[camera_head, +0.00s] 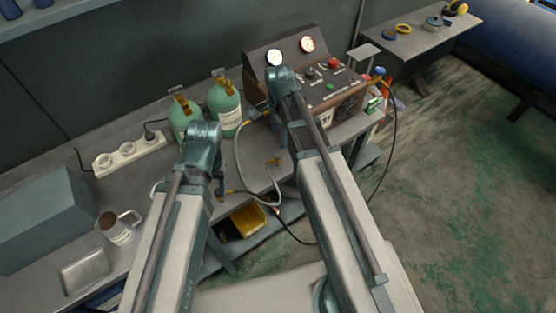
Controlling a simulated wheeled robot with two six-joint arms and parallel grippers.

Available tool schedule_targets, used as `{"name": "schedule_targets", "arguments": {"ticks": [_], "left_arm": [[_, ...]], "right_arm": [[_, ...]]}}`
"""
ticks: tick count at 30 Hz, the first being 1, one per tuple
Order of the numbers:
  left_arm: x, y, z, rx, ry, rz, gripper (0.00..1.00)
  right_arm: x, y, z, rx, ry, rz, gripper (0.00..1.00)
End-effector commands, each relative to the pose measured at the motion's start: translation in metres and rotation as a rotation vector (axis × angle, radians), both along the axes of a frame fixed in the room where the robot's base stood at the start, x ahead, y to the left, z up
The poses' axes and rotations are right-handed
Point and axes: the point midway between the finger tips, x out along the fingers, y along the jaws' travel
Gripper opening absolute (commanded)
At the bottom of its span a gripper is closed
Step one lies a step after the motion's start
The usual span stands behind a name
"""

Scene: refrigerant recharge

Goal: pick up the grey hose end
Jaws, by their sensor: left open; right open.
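A grey hose (237,150) hangs in a loop over the front of the workbench between my two arms. I cannot tell for certain which is the grey hose's free end. My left gripper is open and points down near the bench's front edge; its fingertips are hard to make out. My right gripper (284,112) is open in front of the gauge machine (338,88), mostly hidden by its own arm.
Two green gas cylinders (225,105) stand at the back of the bench. A power strip (129,152), a mug (116,227) and a grey box (42,218) are to the left. A yellow bin (250,220) sits below. A black cable (388,150) hangs at right.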

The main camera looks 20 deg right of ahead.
Motion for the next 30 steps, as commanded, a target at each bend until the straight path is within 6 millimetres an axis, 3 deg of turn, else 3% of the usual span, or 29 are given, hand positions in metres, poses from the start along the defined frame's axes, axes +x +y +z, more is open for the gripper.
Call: {"name": "schedule_targets", "arguments": {"ticks": [1,9,22,30], "left_arm": [[0.000,0.000,-0.015,0.000,0.000,0.000,0.50],[0.000,0.000,-0.052,0.000,0.000,0.000,0.50],[0.000,0.000,-0.063,0.000,0.000,0.000,0.50],[0.000,0.000,-0.094,0.000,0.000,0.000,0.50]], "right_arm": [[0.000,0.000,-0.015,0.000,0.000,0.000,0.72],[0.000,0.000,-0.052,0.000,0.000,0.001,0.72],[-0.001,0.001,-0.063,0.000,0.000,0.001,0.72],[-0.003,0.004,-0.094,0.000,0.000,0.002,0.72]]}}
